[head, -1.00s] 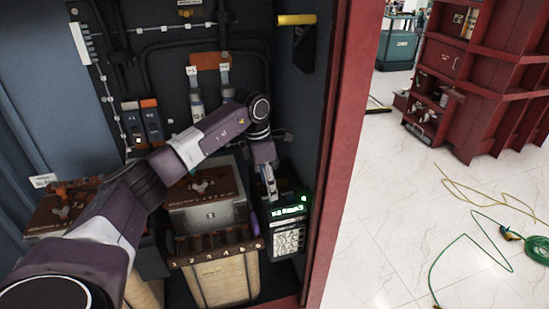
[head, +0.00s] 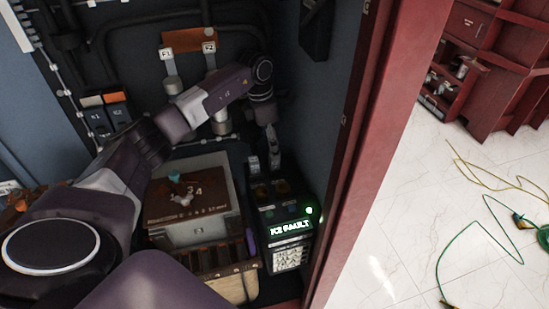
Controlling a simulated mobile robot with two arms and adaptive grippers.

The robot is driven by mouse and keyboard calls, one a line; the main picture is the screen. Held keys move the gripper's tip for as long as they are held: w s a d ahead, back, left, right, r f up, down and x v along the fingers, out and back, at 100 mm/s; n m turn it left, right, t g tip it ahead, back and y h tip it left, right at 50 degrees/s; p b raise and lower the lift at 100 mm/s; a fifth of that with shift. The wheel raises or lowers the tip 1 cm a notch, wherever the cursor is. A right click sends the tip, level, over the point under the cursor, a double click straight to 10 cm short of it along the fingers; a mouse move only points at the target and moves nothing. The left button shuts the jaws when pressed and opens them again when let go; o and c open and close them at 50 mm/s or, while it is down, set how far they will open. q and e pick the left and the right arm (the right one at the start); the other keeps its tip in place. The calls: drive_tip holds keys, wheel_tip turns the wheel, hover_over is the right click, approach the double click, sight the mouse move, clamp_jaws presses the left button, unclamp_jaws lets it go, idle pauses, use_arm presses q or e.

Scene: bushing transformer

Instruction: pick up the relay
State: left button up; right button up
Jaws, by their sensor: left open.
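A black keypad unit (head: 291,240) with a lit green display reading "K2 FAULT" stands low at the cabinet's right side. Two small modules (head: 107,114), one with a pale top and one with an orange top, are mounted on the back left panel. I cannot tell for certain which of these is the relay. My left gripper (head: 264,163) is open, its two fingers apart and pointing down above the back part of the keypad unit. Nothing shows between the fingers. Whether they touch the unit is unclear. My right gripper is not in view.
A grey box with a brown top (head: 187,195) stands left of the keypad unit, above a slotted wooden crate (head: 226,282). The red cabinet frame (head: 362,150) bounds the right side. Green and yellow cables (head: 468,235) lie on the white floor outside.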

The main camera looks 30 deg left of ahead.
use_arm(q)
drive_tip(key=shift+d+f, duration=0.1)
drive_tip(key=shift+f, duration=0.4)
drive_tip(key=f, duration=0.1)
drive_tip(key=f+p, duration=0.1)
drive_tip(key=shift+w+d+f, duration=0.1)
drive_tip(key=shift+w+f, duration=0.1)
drive_tip(key=shift+f, duration=0.2)
drive_tip(key=shift+w+f, duration=0.15)
drive_tip(key=shift+f, duration=0.7)
drive_tip(key=c, duration=0.8)
drive_tip(key=shift+c, duration=2.2)
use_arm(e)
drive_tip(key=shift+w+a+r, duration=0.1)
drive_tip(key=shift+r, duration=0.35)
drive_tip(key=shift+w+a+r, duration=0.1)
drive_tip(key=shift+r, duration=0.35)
